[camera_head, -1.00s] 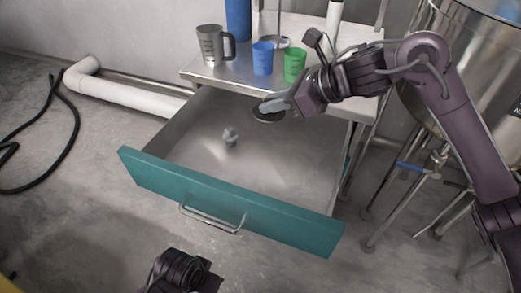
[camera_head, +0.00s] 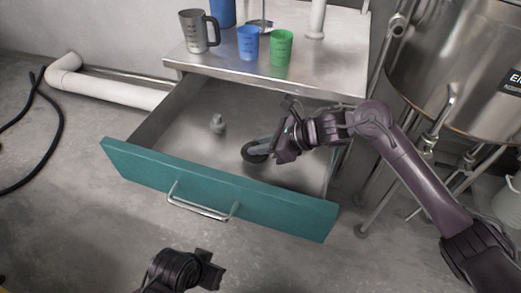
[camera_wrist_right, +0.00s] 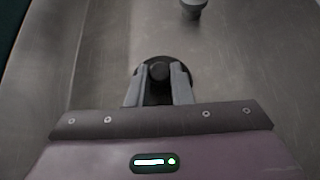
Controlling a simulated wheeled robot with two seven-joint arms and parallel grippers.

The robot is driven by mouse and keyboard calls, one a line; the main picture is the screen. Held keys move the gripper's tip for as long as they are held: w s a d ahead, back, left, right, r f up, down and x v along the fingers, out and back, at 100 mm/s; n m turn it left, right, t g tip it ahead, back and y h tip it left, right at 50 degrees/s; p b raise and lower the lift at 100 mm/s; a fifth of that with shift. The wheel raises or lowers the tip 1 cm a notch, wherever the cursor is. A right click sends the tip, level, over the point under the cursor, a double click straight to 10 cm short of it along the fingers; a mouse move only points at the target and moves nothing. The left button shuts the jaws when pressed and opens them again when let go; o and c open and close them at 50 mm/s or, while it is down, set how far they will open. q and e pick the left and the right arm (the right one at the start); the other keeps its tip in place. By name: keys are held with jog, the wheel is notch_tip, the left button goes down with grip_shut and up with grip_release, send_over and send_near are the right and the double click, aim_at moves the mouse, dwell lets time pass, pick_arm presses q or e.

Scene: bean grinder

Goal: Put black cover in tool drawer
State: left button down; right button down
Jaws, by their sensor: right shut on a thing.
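The black cover (camera_head: 254,153) is a dark round disc with a knob, inside or just above the open tool drawer (camera_head: 180,137) with its teal front. My right gripper (camera_head: 268,148) reaches into the drawer from the right and is shut on the cover. In the right wrist view the cover (camera_wrist_right: 160,71) sits between the two fingers (camera_wrist_right: 159,84), with the knob between their tips. Whether the cover touches the drawer floor I cannot tell. Part of my left arm shows at the bottom of the head view; its fingers cannot be made out.
A small grey object (camera_head: 218,125) stands in the drawer, left of the cover. On the metal table above are a steel jug (camera_head: 193,33), a blue cup (camera_head: 248,43) and a green cup (camera_head: 281,48). A large steel vessel (camera_head: 440,75) stands at right.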

pick_arm(q)
jog(key=shift+d, duration=0.3)
pick_arm(e)
jog(key=shift+f, duration=1)
jog(key=shift+f, duration=0.1)
jog(key=c, duration=1.3)
grip_release()
pick_arm(q)
jog(key=shift+w+d, duration=0.1)
jog(key=shift+w, duration=0.05)
